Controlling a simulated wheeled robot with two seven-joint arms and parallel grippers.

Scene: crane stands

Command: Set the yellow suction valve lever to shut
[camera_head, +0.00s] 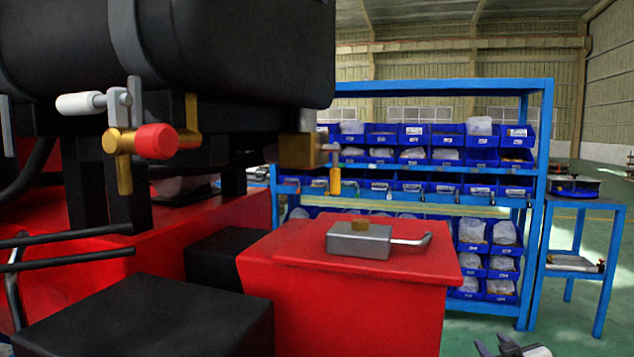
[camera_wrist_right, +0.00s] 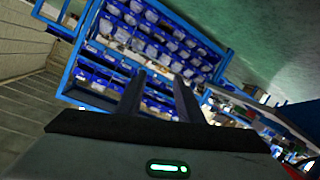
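A small yellow lever (camera_head: 335,181) hangs down, roughly upright, from a grey stem on a brass valve block (camera_head: 299,151), under the black tank (camera_head: 230,50). A second brass fitting (camera_head: 124,150) with a red knob (camera_head: 156,141) and a white-tipped grey handle (camera_head: 90,103) is nearer on the left; I cannot tell which one is the suction valve. My right gripper (camera_head: 495,345) is at the bottom edge, right of and well below the levers. In the wrist view its two fingers (camera_wrist_right: 160,78) stand apart with nothing between them. My left gripper does not show.
A red box (camera_head: 350,310) with a grey latch-like part (camera_head: 358,240) stands below the yellow lever. Black boxes (camera_head: 150,315) and dark rods (camera_head: 70,234) are at left. A blue shelf (camera_head: 440,86) with bins stands behind.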

